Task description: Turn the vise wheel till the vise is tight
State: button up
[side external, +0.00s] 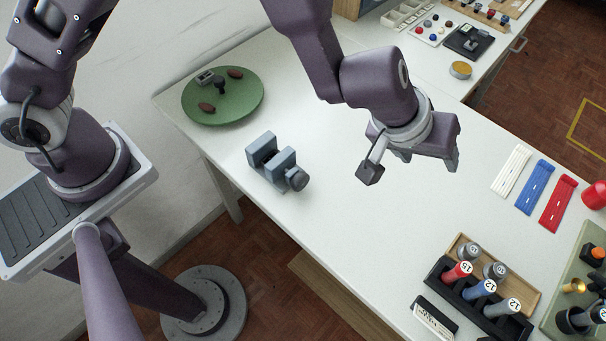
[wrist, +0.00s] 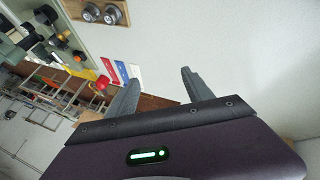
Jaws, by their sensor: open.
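The vise (side external: 269,157) is a small blue-grey block with two upright jaws, standing on the white table near its front left edge. A gap shows between the jaws; whether anything is in it I cannot tell. Its dark round wheel (side external: 297,179) is on the right end. My gripper (side external: 428,160) is in the air above the table, to the right of the vise and apart from it. In the wrist view my gripper's two fingers (wrist: 155,92) are spread with nothing between them. The vise does not show in the wrist view.
A green round plate (side external: 238,105) with brown pieces and a small dark tool lies at the back left. White, blue (side external: 535,187) and red strips lie at right. A black rack (side external: 482,300) of numbered cylinders stands at front right. The table's middle is clear.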

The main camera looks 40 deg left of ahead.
jog(key=a+f+n+y, duration=0.2)
jog(key=a+n, duration=0.2)
jog(key=n, duration=0.1)
jog(key=n+g+y, duration=0.6)
jog(key=n, duration=0.3)
send_near(302, 181)
notch_tip(302, 181, down, 2)
jog(key=w+a, duration=0.1)
jog(key=shift+n, duration=0.3)
jog(key=x, duration=0.7)
jog(key=shift+s+a+f, duration=0.1)
jog(key=shift+s+f, duration=0.15)
jog(key=shift+s, duration=0.05)
jog(key=shift+c, duration=0.2)
grip_shut()
jog(key=shift+s+n+t, duration=0.25)
jog(key=shift+n+t, duration=0.05)
jog(key=shift+t, duration=1.2)
